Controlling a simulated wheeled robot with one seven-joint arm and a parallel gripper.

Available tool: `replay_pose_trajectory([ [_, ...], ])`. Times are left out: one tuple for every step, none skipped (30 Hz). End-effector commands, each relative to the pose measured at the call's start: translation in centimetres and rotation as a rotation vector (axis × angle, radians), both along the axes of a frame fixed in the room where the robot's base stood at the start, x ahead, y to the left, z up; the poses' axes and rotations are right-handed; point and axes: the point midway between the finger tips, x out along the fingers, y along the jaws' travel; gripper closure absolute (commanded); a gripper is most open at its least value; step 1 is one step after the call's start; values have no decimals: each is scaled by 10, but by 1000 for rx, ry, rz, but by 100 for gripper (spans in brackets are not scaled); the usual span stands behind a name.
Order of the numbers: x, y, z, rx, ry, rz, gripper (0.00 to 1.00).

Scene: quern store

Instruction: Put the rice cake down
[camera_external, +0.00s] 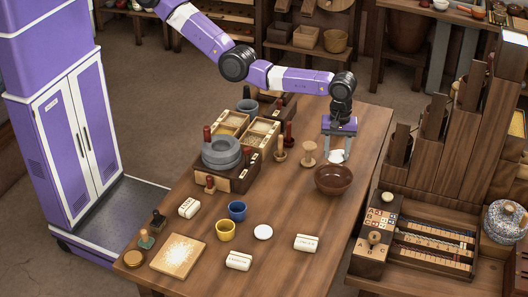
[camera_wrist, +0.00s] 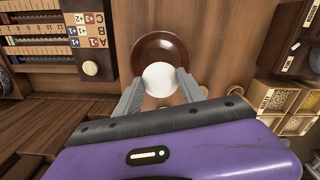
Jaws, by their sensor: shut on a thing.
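My gripper (camera_external: 339,151) is shut on a round white rice cake (camera_external: 337,157). In the wrist view the rice cake (camera_wrist: 159,79) sits between the two grey fingertips (camera_wrist: 158,86). A dark brown round bowl (camera_external: 333,188) stands on the wooden table just below and in front of the gripper. In the wrist view the rice cake covers part of the bowl (camera_wrist: 160,44). The rice cake appears to be held above the table, near the bowl's far rim. A similar white disc (camera_external: 263,232) lies flat on the table, farther toward the front.
A stone quern (camera_external: 221,152) and wooden boxes of grain (camera_external: 262,134) stand left of my gripper, with wooden stamps (camera_external: 308,153) between. Blue (camera_external: 237,210) and yellow (camera_external: 225,230) cups and white labelled blocks (camera_external: 306,242) are nearer the front. The table's right side is mostly clear.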

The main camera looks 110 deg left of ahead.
Motion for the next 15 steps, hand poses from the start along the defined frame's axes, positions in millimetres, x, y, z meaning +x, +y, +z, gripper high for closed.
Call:
replay_pose_trajectory([
  [0, 0, -10, 0, 1, 0, 93],
  [0, 0, -13, 0, 1, 0, 93],
  [0, 0, -18, 0, 1, 0, 93],
  [0, 0, -21, 0, 1, 0, 93],
  [0, 0, -25, 0, 1, 0, 93],
  [0, 0, -29, 0, 1, 0, 93],
  [0, 0, -32, 0, 1, 0, 93],
  [0, 0, -36, 0, 1, 0, 93],
  [0, 0, -40, 0, 0, 0, 93],
  [0, 0, -43, 0, 0, 0, 93],
  [0, 0, -47, 0, 0, 0, 93],
  [0, 0, -51, 0, 0, 0, 93],
  [0, 0, -54, 0, 0, 0, 93],
  [0, 0, -57, 0, 0, 0, 93],
  [0, 0, -62, 0, 0, 0, 93],
])
